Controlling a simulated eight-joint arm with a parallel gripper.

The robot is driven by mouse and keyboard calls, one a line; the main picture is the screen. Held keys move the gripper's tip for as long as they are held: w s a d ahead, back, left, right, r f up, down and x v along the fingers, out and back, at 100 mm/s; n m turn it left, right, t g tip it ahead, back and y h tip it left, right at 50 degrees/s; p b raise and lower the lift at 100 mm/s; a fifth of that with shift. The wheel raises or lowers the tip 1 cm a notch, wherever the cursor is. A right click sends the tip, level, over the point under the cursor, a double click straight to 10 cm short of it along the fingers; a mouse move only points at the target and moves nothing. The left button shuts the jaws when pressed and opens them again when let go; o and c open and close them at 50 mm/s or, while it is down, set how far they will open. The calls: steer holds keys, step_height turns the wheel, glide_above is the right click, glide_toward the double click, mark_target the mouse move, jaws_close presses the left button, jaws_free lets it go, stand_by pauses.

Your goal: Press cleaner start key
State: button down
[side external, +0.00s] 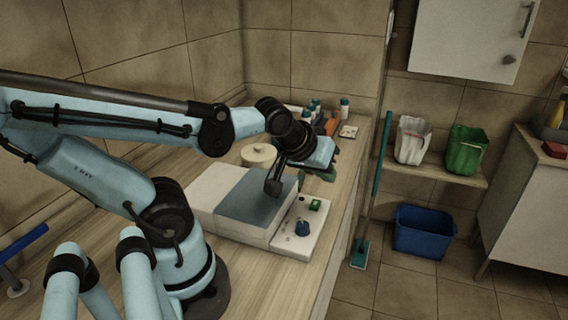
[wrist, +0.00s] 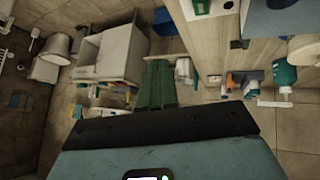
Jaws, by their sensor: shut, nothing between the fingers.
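The cleaner (side external: 207,187) is a low white box with a grey lid (side external: 257,200) on the wooden counter. My gripper (side external: 327,174) is beyond the panel in the side view, apart from the green key. Its dark green fingers (wrist: 157,68) are shut and empty in the wrist view. A dark part below my wrist overlaps the lid in the side view; I cannot tell whether it touches.
A round beige container (side external: 258,155) stands behind the cleaner. Several small bottles (side external: 344,107) are at the counter's far end. A blue bin (side external: 425,232) and a teal-headed mop (side external: 361,253) are on the floor at right. Bare counter (side external: 272,283) lies in front of the cleaner.

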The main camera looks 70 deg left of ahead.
mark_target(312, 204)
steer(key=shift+w+a+n+y, duration=0.2)
steer(key=shift+a+n+y, duration=0.35)
steer(key=shift+a+n, duration=1.15)
steer(key=shift+w+a+n+y, duration=0.2)
steer(key=shift+a+n+y, duration=0.35)
steer(key=shift+a+n, duration=1.15)
steer(key=shift+d+n, duration=0.5)
steer(key=shift+d, duration=0.05)
steer(key=shift+f, duration=4.35)
steer(key=shift+r, duration=2.5)
